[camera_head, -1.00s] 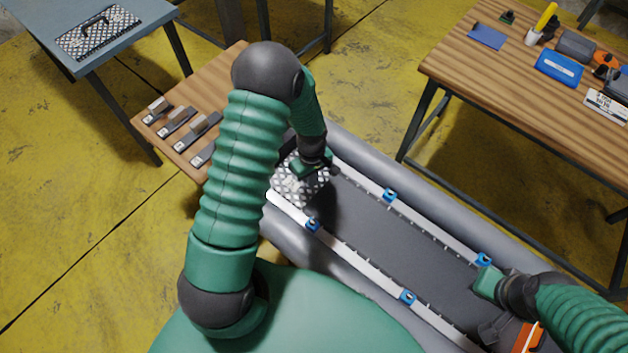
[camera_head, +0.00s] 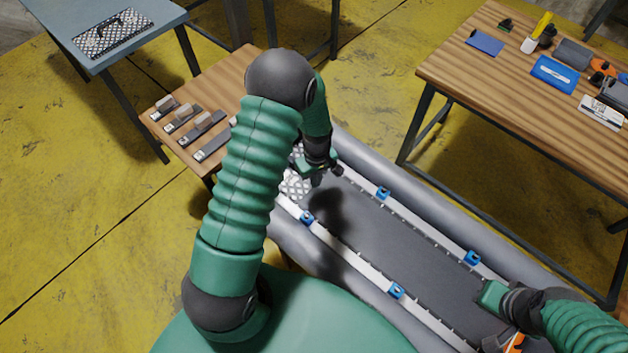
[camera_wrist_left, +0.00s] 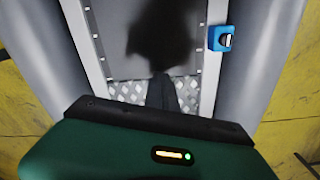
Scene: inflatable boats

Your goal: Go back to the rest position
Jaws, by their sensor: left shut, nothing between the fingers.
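My left gripper (camera_head: 334,171) is over the far end of the grey inflatable boat (camera_head: 352,141), above its dark floor. In the left wrist view its dark fingers (camera_wrist_left: 162,92) are together with nothing between them. A patterned metal plate (camera_head: 296,186) lies at the boat's far end, partly hidden by my left arm; it also shows in the wrist view (camera_wrist_left: 128,92). My right gripper (camera_head: 488,296) is low over the near right part of the boat; its fingers are too unclear to tell open from shut.
White rails with blue clamps (camera_head: 383,193) run along both sides of the boat floor. A wooden table (camera_head: 470,75) with tools stands at the right. A low wooden table (camera_head: 226,72) with several metal blocks and a grey-blue table (camera_head: 60,12) with a patterned plate stand at the left.

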